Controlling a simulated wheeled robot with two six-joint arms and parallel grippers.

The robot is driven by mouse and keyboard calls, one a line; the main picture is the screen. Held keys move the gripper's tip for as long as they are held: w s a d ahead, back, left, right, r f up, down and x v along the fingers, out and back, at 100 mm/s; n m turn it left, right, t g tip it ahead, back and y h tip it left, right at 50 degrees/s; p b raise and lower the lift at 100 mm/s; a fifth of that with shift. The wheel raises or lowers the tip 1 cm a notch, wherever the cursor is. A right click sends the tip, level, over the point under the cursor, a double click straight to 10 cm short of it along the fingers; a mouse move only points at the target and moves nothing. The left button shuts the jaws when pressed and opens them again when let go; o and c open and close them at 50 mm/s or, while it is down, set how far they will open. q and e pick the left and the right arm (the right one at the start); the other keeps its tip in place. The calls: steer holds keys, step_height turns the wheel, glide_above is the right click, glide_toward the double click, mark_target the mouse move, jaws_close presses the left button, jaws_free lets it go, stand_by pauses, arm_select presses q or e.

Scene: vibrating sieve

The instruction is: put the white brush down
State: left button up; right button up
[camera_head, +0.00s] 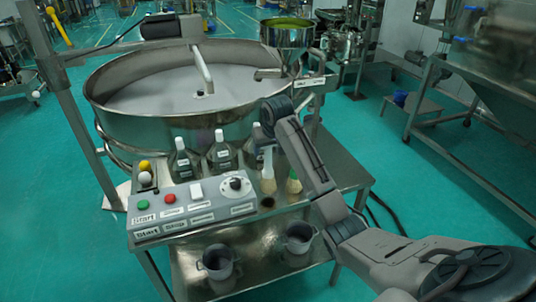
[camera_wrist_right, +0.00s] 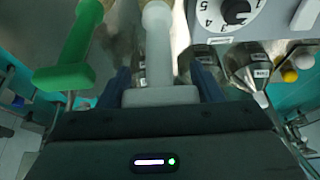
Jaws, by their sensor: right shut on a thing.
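The white brush (camera_head: 268,163) is upright over the control table, bristles down. My right gripper (camera_wrist_right: 162,82) is shut on its white handle (camera_wrist_right: 157,45), with a dark finger on each side. In the head view, the dark end of my right arm (camera_head: 274,110) is above the brush and hides its upper part. I cannot tell whether the bristles touch the tabletop. A green-handled brush (camera_wrist_right: 75,50) is close beside it; its pale bristles (camera_head: 293,183) show just to the right in the head view. My left gripper is not in view.
A control panel (camera_head: 190,208) with buttons and a dial is left of the brushes. Several labelled bottles (camera_head: 221,155) are behind it. The large round sieve (camera_head: 130,115) stands behind the table. A dark round spot (camera_head: 268,202) lies in front. Two cups (camera_head: 298,238) are on the lower shelf.

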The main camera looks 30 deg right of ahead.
mark_target(268, 155)
step_height(268, 155, down, 3)
steer(key=shift+f+p, duration=0.1)
steer(key=shift+p, duration=1.05)
steer(key=shift+f, duration=0.2)
steer(key=o, duration=1.3)
steer(key=shift+c, duration=0.2)
steer(key=shift+r, duration=0.3)
steer(key=b+v, duration=0.3)
steer(key=v, duration=0.8)
steer(key=shift+s+r, duration=0.2)
steer(key=shift+s, duration=0.05)
